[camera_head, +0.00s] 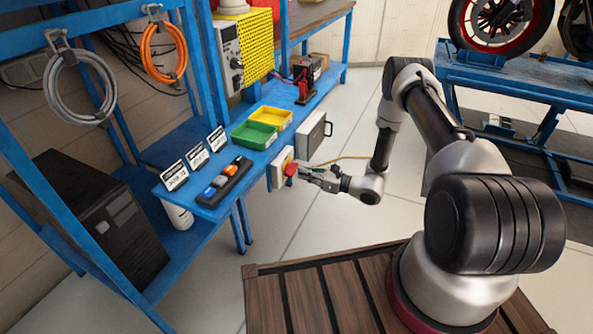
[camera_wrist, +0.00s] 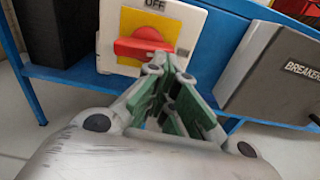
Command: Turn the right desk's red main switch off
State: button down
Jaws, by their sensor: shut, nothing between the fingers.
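The red main switch (camera_head: 291,169) sits on a yellow plate on a pale box (camera_head: 276,175) fixed to the front edge of the blue desk. In the wrist view the red handle (camera_wrist: 140,46) lies roughly crosswise on the yellow plate (camera_wrist: 165,24), below a label reading OFF (camera_wrist: 155,4). My gripper (camera_head: 303,171) is in front of the switch, pointing at it. In the wrist view my gripper (camera_wrist: 165,62) has its fingertips together at the handle's right end; whether they touch it I cannot tell. The fingers hide the lower right of the plate.
A grey BREAKERS box (camera_wrist: 275,75) hangs to the right of the switch; it also shows in the head view (camera_head: 312,135). On the desk are a button strip (camera_head: 224,182), small signs, a green bin (camera_head: 253,135) and a yellow bin (camera_head: 271,117).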

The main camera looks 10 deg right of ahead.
aim_at(290, 157)
jog(key=shift+y, duration=0.3)
jog(key=shift+w+a+r, duration=0.2)
jog(key=shift+w+r, duration=0.15)
jog(key=shift+r, duration=0.35)
jog(key=shift+w+a+r, duration=0.25)
jog(key=shift+w+r, duration=0.1)
jog(key=shift+r, duration=0.4)
jog(key=shift+w+a+r, duration=0.2)
jog(key=shift+w+r, duration=0.15)
jog(key=shift+r, duration=0.35)
jog(key=shift+s+a+r+t, duration=0.3)
jog(key=shift+s+r, duration=0.2)
jog(key=shift+s, duration=0.1)
dwell(1.5)
jog(key=shift+w+d+f, duration=0.1)
jog(key=shift+w, duration=0.05)
dwell(0.4)
jog(key=shift+d, duration=0.15)
jog(key=shift+s+d+f+n, duration=0.1)
jog(key=shift+s+d+n, duration=0.1)
jog(key=shift+s, duration=0.25)
jog(key=shift+s+d+n, duration=0.1)
jog(key=shift+s+d, duration=0.05)
jog(key=shift+s, duration=0.3)
jog(key=shift+v, duration=2.65)
jog(key=shift+d+f, duration=0.1)
jog(key=shift+f, duration=0.05)
